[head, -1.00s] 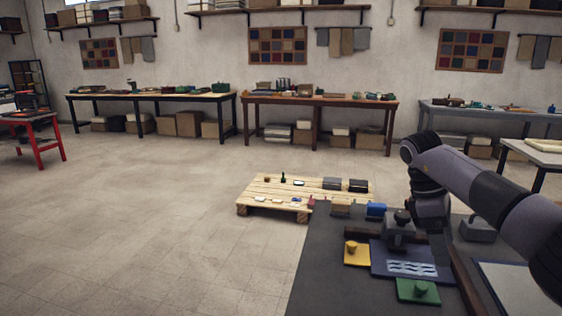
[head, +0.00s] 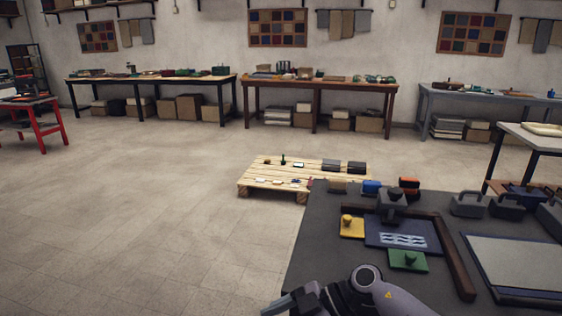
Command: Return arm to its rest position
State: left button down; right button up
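My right arm shows at the bottom edge of the head view, low in front of the dark table (head: 330,235). Its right gripper (head: 284,304) points left, past the table's near left edge, over the floor. The fingers are partly cut off by the frame, and I cannot tell whether they are open or shut. Nothing is seen held in it. On the table lies a blue panel (head: 375,240) with white wavy lines, with a dark grey handled block (head: 392,206) at its back edge. A yellow knobbed plate (head: 352,228) and a green knobbed plate (head: 408,262) lie beside it. My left gripper is out of view.
A brown L-shaped rail (head: 455,262) runs along the panel's back and right. A pale framed board (head: 525,262) lies at the right. Blue (head: 371,187) and orange (head: 409,184) blocks stand at the back. A wooden pallet (head: 262,184) stands beyond the table. The floor to the left is clear.

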jog(key=s+a+r+m+t+y, duration=0.2)
jog(key=a+r+m+t+y, duration=0.1)
jog(key=t+y, duration=0.25)
jog(key=s+d+f+m+t+h, duration=0.3)
jog(key=d+f+m+t+h, duration=0.1)
jog(key=d+m+t+h, duration=0.3)
jog(key=s+d+f+m+t+h, duration=0.2)
jog(key=d+f+m+t+h, duration=0.3)
jog(key=d+m, duration=0.35)
jog(key=s+d+f+g+h, duration=0.1)
jog(key=s+d+f+g, duration=0.1)
jog(key=s+d+f, duration=0.1)
jog(key=s+d+f+m+g+h+p, duration=0.1)
jog(key=s+d+f+g+h, duration=0.1)
jog(key=s+d, duration=0.3)
jog(key=s+f+g, duration=0.1)
jog(key=s, duration=0.2)
jog(key=shift+s+f, duration=0.25)
jog(key=shift+f, duration=0.15)
